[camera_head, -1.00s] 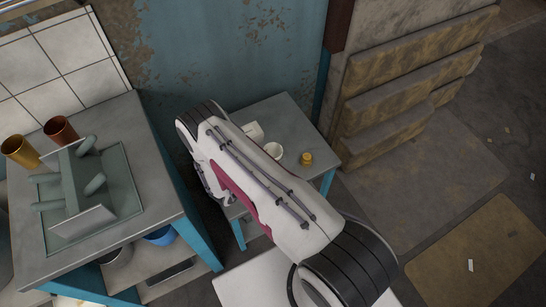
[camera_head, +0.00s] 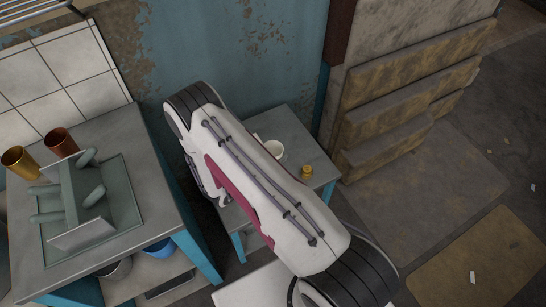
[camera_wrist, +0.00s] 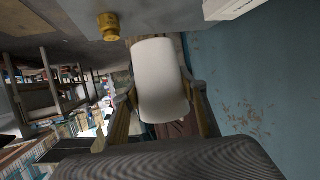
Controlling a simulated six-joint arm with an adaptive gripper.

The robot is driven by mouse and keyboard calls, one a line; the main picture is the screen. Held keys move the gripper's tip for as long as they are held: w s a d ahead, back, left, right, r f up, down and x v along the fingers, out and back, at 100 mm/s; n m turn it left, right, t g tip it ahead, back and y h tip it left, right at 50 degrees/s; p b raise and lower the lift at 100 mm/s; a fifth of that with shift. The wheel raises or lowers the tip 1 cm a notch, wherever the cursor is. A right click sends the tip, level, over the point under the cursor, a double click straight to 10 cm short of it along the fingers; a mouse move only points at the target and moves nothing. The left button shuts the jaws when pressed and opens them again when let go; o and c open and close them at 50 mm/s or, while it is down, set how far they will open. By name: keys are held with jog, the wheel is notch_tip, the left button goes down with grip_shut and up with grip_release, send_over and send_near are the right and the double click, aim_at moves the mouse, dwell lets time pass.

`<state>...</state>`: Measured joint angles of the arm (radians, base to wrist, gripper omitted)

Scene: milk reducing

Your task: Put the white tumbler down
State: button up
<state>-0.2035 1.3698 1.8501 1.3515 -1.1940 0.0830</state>
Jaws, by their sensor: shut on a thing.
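The white tumbler (camera_wrist: 158,80) is between the fingers of my gripper (camera_wrist: 159,98) in the wrist view, and the gripper is shut on it. In the head view the tumbler (camera_head: 275,148) shows beside my arm, over the small grey table (camera_head: 290,130), partly hidden by the arm. My gripper is hidden behind the arm there. I cannot tell whether the tumbler's base touches the table.
A small yellow object (camera_head: 306,172) stands on the table near its right edge; it also shows in the wrist view (camera_wrist: 108,25). A white box (camera_wrist: 230,8) is at the wrist view's top. A blue wall (camera_head: 240,50) is behind. A bench (camera_head: 130,135) at left holds cups and a rack.

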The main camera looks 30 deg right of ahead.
jog(key=shift+d, duration=0.1)
dwell(0.6)
jog(key=shift+s+d, duration=0.2)
jog(key=shift+d, duration=0.35)
jog(key=w+d, duration=0.7)
jog(key=d, duration=0.3)
jog(key=shift+w+d+r, duration=0.2)
jog(key=shift+d, duration=0.2)
jog(key=shift+f, duration=0.15)
jog(key=shift+f, duration=2.8)
jog(key=shift+f, duration=2.05)
